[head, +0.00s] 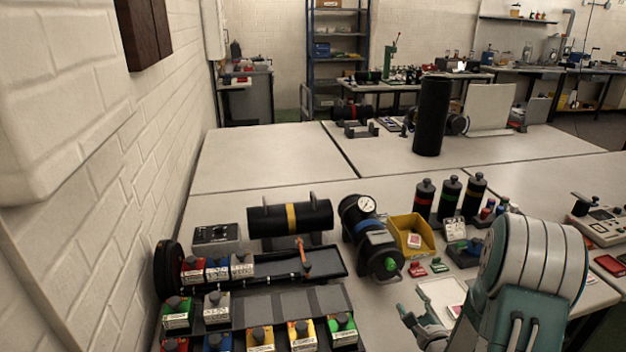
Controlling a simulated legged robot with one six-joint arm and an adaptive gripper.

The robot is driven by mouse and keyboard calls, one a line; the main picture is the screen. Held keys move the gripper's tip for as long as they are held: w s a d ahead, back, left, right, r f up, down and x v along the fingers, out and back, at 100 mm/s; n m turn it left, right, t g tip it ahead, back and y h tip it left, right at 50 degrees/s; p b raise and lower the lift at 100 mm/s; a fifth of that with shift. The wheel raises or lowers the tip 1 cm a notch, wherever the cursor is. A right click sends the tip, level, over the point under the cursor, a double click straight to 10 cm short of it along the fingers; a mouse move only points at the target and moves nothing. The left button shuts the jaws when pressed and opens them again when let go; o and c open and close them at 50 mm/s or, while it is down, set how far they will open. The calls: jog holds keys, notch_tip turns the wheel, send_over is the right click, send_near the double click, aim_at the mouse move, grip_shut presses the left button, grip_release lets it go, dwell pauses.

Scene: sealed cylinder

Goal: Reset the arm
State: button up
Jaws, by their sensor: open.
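My gripper (418,322) shows at the bottom of the head view, right of centre, with grey-green fingers. It is open, and I see nothing between the fingers. It is over the near part of the table, beside a pale flat tray (436,290). My pale, ribbed arm rises to its right and hides part of the table there. The lower part of the gripper is partly hidden by the arm and the frame edge.
A black cylinder with a yellow band (290,217) lies on a stand. A dark cylinder with a gauge (370,238) lies beside a yellow bin (412,233). Several labelled blocks fill a rack (285,303) at front left. A tall black cylinder (431,115) stands farther back. The table's back left is clear.

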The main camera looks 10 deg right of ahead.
jog(key=s+a+r+n+g+h, duration=0.1)
jog(key=a+r+n+g, duration=0.2)
jog(key=r+n, duration=0.35)
jog(key=s+a+r+n+g+h, duration=0.1)
jog(key=a+r+n+g+h, duration=0.15)
jog(key=r+n, duration=0.45)
jog(key=s+a+r+n+g+y, duration=0.1)
jog(key=s+a+r+n+g, duration=0.2)
jog(key=s+a+n, duration=0.3)
jog(key=s+a+r+n+g+y, duration=0.2)
jog(key=s+a+n, duration=0.4)
jog(key=s, duration=0.8)
jog(key=shift+r+n+g, duration=0.4)
jog(key=shift+n+g, duration=0.15)
jog(key=shift+g, duration=0.3)
